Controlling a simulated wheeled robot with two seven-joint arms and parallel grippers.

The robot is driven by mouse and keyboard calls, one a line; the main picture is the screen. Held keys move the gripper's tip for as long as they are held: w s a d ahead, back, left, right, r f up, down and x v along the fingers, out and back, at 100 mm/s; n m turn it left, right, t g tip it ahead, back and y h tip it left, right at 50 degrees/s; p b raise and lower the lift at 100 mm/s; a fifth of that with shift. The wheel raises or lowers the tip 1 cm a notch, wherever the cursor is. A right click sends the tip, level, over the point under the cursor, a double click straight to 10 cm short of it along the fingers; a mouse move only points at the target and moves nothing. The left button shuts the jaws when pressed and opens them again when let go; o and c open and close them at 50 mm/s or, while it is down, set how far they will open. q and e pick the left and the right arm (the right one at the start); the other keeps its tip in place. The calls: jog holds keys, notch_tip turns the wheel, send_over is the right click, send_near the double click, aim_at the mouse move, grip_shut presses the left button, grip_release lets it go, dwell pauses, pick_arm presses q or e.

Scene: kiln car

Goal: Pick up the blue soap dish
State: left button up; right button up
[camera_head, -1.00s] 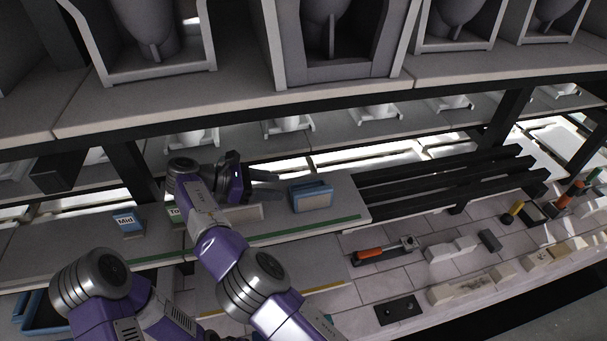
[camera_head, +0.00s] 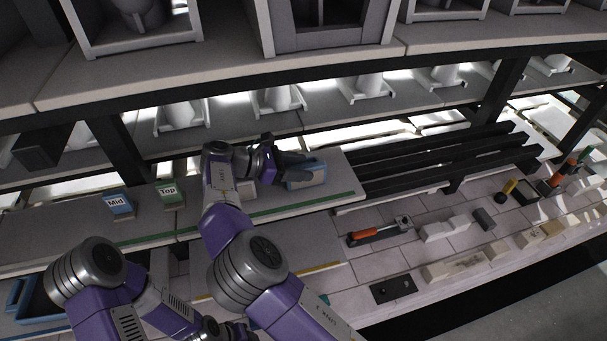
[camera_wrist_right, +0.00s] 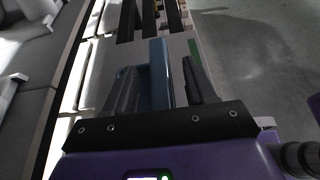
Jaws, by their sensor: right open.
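The blue soap dish (camera_head: 318,170) sits on the grey shelf board near its right end, left of the black slats. In the right wrist view the blue dish (camera_wrist_right: 160,72) stands between my open fingers. My right gripper (camera_head: 293,165) is open and reaches the dish from the left, covering part of it. It also shows in the right wrist view (camera_wrist_right: 163,88). I cannot tell whether either finger touches the dish. Part of my left arm's end (camera_head: 222,330) shows at the bottom edge, too cut off to read its jaws.
A "Mid" blue sign (camera_head: 119,204) and a green "Top" sign (camera_head: 168,194) stand left on the board. A pale piece (camera_head: 246,188) lies behind my right wrist. Black slats (camera_head: 440,165) lie right of the board. An orange-handled tool (camera_head: 378,231) lies below. A loaded deck overhangs behind.

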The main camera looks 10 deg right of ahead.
aim_at(319, 169)
jog(key=shift+x, duration=1.15)
grip_shut()
jog(key=shift+r, duration=0.1)
